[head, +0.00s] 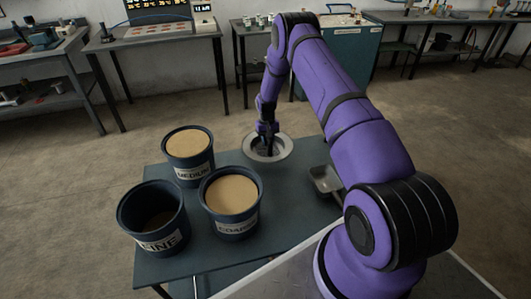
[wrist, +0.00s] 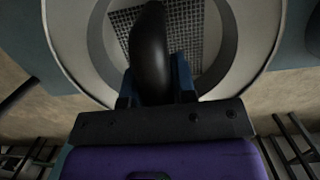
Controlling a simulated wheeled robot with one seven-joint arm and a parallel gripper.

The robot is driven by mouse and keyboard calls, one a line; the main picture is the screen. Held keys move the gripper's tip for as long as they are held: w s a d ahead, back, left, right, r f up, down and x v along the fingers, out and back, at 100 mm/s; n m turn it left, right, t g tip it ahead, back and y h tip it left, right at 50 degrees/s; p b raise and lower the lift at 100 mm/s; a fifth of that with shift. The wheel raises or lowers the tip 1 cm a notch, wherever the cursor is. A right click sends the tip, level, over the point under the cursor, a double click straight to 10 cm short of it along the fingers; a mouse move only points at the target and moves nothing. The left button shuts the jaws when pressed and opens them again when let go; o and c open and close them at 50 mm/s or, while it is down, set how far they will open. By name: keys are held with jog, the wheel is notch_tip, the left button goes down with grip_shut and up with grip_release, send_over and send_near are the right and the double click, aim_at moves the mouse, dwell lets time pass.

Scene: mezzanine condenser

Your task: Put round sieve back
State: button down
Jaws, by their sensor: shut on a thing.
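The round sieve (head: 287,151) is at the back right of the dark table, with a broad pale grey rim. In the wrist view its square wire mesh (wrist: 187,28) shows inside grey rings. My gripper (head: 266,147) points down over its middle. In the wrist view my gripper (wrist: 154,88) is shut on the sieve's rounded black handle (wrist: 150,50), which stands between the two blue fingers and covers part of the mesh. I cannot tell whether the sieve rests on the tabletop or is held just above it.
Three dark tubs stand left on the table (head: 285,225): MEDIUM (head: 190,165) and COARSE (head: 233,220) hold tan grains, FINE (head: 152,235) looks low and dark inside. A metal scoop or tray (head: 325,180) lies at the right edge. Benches line the back wall, with open floor between.

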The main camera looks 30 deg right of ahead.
jog(key=shift+f, duration=3.2)
jog(key=shift+f, duration=0.1)
jog(key=c, duration=0.9)
grip_release()
jog(key=shift+c, duration=0.2)
